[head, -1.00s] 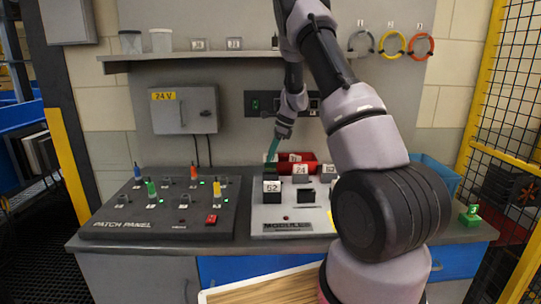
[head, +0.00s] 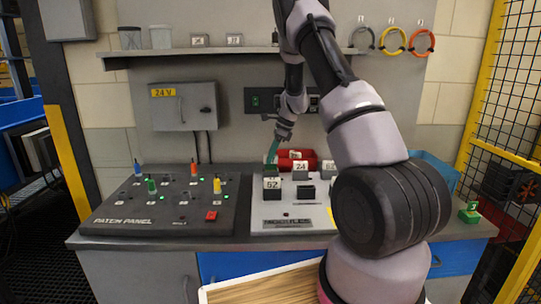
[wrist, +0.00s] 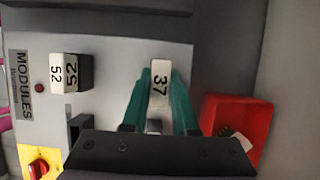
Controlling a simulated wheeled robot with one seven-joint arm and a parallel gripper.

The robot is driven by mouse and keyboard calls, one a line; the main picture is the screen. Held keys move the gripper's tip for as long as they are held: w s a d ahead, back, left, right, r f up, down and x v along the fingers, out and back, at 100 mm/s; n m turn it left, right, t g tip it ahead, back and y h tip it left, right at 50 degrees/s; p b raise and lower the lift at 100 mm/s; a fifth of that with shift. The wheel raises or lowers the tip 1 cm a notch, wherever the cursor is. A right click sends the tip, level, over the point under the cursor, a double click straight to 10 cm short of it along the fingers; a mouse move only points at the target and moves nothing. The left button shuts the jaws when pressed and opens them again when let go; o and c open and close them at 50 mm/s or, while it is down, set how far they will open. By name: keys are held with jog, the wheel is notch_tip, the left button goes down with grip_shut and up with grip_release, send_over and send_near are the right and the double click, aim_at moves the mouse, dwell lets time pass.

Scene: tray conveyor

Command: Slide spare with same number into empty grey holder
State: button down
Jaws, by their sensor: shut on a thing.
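My gripper (wrist: 160,112) has green fingers on both sides of a module labelled 37 (wrist: 160,79) and is shut on it. In the head view the gripper (head: 271,160) is over the back left of the modules board (head: 262,226), behind the module labelled 52 (head: 272,184). Module 52 also shows in the wrist view (wrist: 71,72), with a second 52 label beside it. A dark grey holder with no label (head: 306,192) stands right of 52; in the wrist view (wrist: 82,127) my gripper partly covers it.
A red bin (wrist: 240,108) stands close behind the board. The patch panel (head: 120,222) with several coloured plugs lies to the left. A shelf (head: 235,53) and a grey 24 V box (head: 184,109) are on the wall. A green block (head: 469,214) sits at the right edge.

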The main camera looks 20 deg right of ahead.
jog(key=shift+f, duration=1.45)
jog(key=c, duration=0.6)
grip_release()
jog(key=v, duration=1)
jog(key=shift+d+r, duration=0.2)
jog(key=shift+r, duration=0.1)
jog(key=shift+s, duration=0.1)
